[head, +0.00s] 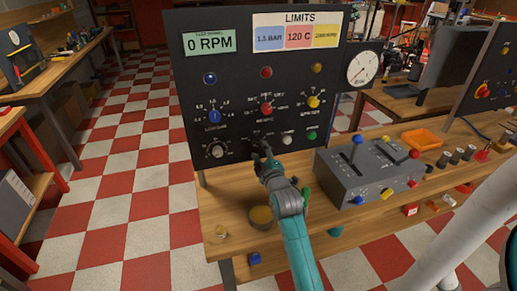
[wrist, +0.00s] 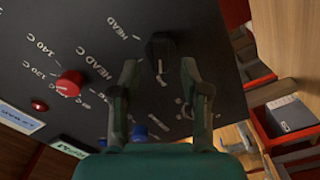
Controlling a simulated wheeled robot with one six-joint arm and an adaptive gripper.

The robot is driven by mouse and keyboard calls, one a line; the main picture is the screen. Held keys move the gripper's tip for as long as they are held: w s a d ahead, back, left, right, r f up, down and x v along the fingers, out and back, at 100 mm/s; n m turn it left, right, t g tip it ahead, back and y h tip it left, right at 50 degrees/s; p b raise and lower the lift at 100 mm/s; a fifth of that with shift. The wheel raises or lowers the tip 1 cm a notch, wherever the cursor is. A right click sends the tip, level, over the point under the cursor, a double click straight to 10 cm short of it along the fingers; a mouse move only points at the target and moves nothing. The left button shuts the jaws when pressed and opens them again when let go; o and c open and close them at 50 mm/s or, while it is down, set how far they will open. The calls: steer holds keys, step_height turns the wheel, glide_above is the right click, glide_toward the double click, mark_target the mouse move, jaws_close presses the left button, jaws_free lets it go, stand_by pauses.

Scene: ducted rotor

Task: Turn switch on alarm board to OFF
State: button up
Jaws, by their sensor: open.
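A black board (head: 240,75) with a "0 RPM" readout and a "LIMITS" plate stands at the table's back edge. My gripper (head: 264,160) is at the board's lower middle and hides the control behind it in the head view. In the wrist view, a black knob (wrist: 160,48) with a white mark sits on the board just beyond and between the fingertips. My gripper (wrist: 158,75) is open there, one finger on each side. I cannot tell whether it touches the knob. The label "HEAD" is printed near the knob; I see no readable OFF.
A red knob (head: 266,108), a blue knob (head: 214,116) and a yellow knob (head: 313,102) are above my gripper. A grey lever box (head: 365,170) stands right of my arm.

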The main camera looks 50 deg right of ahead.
mark_target(258, 145)
steer(key=shift+x, duration=1.25)
steer(key=shift+c, duration=0.3)
jaws_close()
steer(key=m, duration=0.5)
steer(key=shift+m, duration=0.4)
steer(key=m, duration=0.5)
steer(key=shift+s+d+r+m, duration=0.1)
steer(key=shift+d+m, duration=0.05)
steer(key=shift+m, duration=0.25)
